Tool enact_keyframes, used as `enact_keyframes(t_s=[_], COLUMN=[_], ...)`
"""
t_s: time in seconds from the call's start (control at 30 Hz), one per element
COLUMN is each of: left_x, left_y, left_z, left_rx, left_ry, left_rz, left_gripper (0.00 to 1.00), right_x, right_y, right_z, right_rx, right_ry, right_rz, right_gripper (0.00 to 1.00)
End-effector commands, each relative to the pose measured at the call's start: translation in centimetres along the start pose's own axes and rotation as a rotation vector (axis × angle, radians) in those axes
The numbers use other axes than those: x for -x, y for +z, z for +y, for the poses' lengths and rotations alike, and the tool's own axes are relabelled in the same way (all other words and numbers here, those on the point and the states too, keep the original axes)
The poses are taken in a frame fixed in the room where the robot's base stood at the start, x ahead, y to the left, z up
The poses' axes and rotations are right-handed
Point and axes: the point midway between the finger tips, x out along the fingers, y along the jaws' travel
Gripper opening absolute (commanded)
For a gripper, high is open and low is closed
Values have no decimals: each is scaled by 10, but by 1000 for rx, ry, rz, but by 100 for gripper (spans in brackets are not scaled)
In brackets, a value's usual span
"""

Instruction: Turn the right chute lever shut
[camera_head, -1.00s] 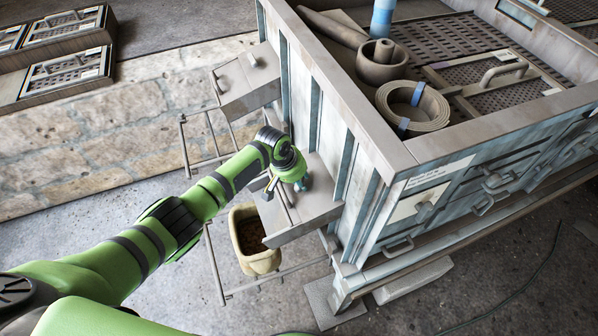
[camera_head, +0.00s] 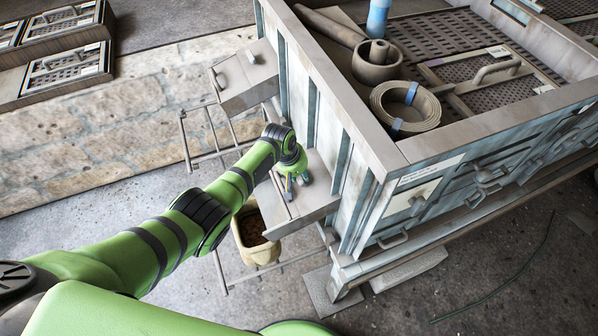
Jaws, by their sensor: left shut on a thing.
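Two grey chutes stick out from the side of the blue-grey machine. The right chute (camera_head: 303,208) is the nearer one, and my left gripper (camera_head: 291,190) is over its top, fingers pointing down. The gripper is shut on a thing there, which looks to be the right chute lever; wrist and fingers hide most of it. The left chute (camera_head: 243,82) is farther back with a small lever (camera_head: 251,57) on its top, clear of my arm. My right gripper is not in view.
A beige bucket (camera_head: 262,253) with brown contents hangs below the right chute on a thin metal frame (camera_head: 222,270). The machine's top edge (camera_head: 345,105) rises right of my gripper. A belt roll (camera_head: 406,108) and a pot (camera_head: 376,66) stand on the machine.

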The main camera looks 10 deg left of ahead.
Motion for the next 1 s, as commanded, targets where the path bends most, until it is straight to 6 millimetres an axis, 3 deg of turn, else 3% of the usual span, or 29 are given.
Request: enact_keyframes(t_s=[0.37, 0.4, 0.47, 1.0], left_x=[1, 1, 1, 10], left_y=[-2, -2, -2, -1], left_z=[0, 0, 0, 1], left_rx=[6, 6, 5, 4], left_ry=[1, 1, 1, 2], left_rz=[5, 5, 5, 2], left_gripper=[0, 34, 54, 54], right_x=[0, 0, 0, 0], right_y=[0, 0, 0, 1], right_z=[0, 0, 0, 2], right_rx=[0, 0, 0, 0], right_ry=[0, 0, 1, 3], right_rz=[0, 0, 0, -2], right_gripper=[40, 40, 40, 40])
